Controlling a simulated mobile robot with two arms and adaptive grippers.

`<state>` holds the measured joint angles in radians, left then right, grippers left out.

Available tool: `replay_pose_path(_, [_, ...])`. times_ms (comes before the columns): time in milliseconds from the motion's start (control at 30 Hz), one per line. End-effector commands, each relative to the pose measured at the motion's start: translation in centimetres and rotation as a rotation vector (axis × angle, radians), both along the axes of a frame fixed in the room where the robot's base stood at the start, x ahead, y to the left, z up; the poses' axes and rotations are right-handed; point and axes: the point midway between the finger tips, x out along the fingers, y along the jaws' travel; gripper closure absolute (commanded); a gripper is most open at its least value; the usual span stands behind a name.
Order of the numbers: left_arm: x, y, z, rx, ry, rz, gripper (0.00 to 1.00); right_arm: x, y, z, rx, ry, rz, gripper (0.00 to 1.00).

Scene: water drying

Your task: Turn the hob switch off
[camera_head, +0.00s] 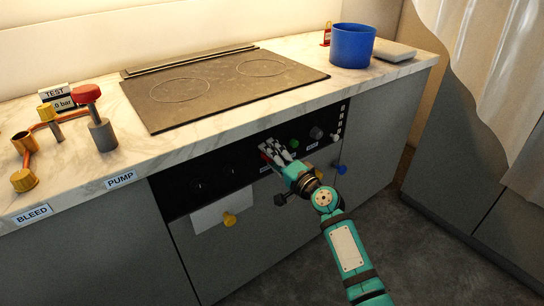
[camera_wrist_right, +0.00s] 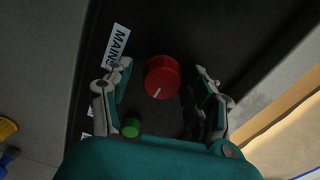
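A red round knob (camera_wrist_right: 162,77) with a white pointer line sits on the black control panel (camera_head: 176,200). In the head view the right gripper (camera_head: 276,152) is at the panel front and hides most of this knob. I cannot read which control is named the hob switch. My left gripper is not in view.
A green knob (camera_head: 294,143) and a grey knob (camera_head: 316,132) are right of the gripper. The hob (camera_head: 215,85) and a blue pot (camera_head: 352,46) are on the worktop.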

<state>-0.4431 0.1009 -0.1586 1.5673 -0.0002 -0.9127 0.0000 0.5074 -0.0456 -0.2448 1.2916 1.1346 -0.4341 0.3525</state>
Motion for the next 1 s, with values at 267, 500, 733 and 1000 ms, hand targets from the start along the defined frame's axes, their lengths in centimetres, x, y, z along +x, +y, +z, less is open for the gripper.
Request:
replay_pose_path(267, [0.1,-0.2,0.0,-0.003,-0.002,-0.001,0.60,-0.2,-0.2,0.1,-0.001,-0.002,-0.001,0.41])
replay_pose_path(500, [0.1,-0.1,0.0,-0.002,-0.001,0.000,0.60,-3.0,-2.3,-0.1,-0.002,-0.002,-0.002,0.41])
replay_pose_path(733, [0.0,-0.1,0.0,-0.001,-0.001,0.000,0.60,-7.0,-5.2,-0.1,-0.003,-0.001,-0.001,0.41])
replay_pose_path(1000, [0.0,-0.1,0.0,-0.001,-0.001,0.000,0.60,-9.5,-7.0,0.0,-0.001,0.000,0.000,0.41])
